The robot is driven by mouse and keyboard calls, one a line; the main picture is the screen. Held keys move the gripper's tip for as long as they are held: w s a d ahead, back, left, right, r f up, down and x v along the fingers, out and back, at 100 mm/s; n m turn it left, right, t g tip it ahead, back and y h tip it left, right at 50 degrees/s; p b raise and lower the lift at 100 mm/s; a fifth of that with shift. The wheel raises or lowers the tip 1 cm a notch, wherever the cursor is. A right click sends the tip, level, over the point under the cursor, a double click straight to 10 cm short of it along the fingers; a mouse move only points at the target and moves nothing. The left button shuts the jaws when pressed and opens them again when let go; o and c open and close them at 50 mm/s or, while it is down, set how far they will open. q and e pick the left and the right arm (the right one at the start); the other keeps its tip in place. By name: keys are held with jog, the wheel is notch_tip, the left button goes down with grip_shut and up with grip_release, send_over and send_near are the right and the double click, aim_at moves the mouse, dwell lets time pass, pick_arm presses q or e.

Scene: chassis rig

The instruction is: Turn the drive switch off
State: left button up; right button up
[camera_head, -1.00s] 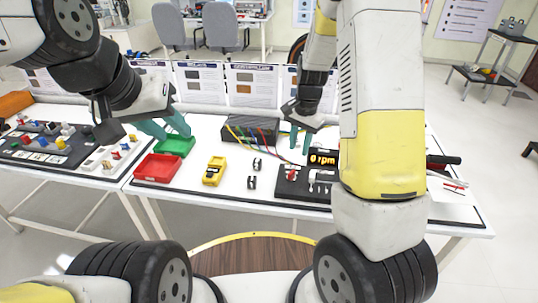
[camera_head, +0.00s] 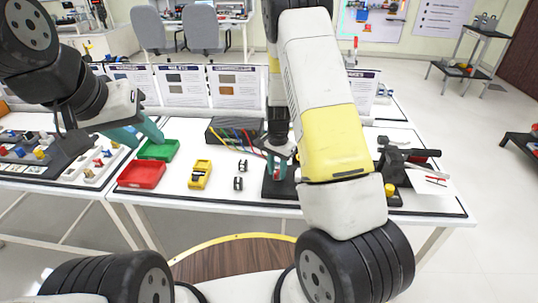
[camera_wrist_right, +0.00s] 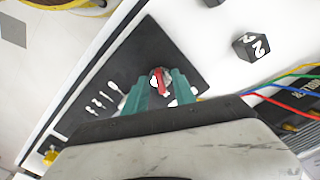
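The drive switch appears to be the red-and-white knob (camera_wrist_right: 157,80) on a black control panel (camera_wrist_right: 112,75) in the right wrist view. My right gripper (camera_wrist_right: 160,88) points down at it, with one teal finger on each side of the knob. The fingers stand apart; I cannot tell whether they touch it. In the head view my right gripper (camera_head: 279,163) is over the left part of the panel (camera_head: 270,186), and my right arm hides most of the rest. My left gripper (camera_head: 143,133) is open and empty above the table, near the green tray.
A green tray (camera_head: 158,149), a red tray (camera_head: 141,174) and a yellow meter (camera_head: 200,174) lie left of the panel. Two small dark numbered blocks (camera_head: 240,175) are nearer. A black box (camera_head: 232,131) with coloured wires is behind. A black clamp-like device (camera_head: 397,167) stands right.

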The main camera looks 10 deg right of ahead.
jog(key=shift+c, duration=0.4)
grip_shut()
jog(key=shift+n, duration=0.4)
jog(key=n, duration=0.5)
jog(key=shift+d+n, duration=0.15)
jog(key=shift+n, duration=0.15)
jog(key=n, duration=0.5)
jog(key=shift+n, duration=0.4)
jog(key=shift+o, duration=0.4)
grip_release()
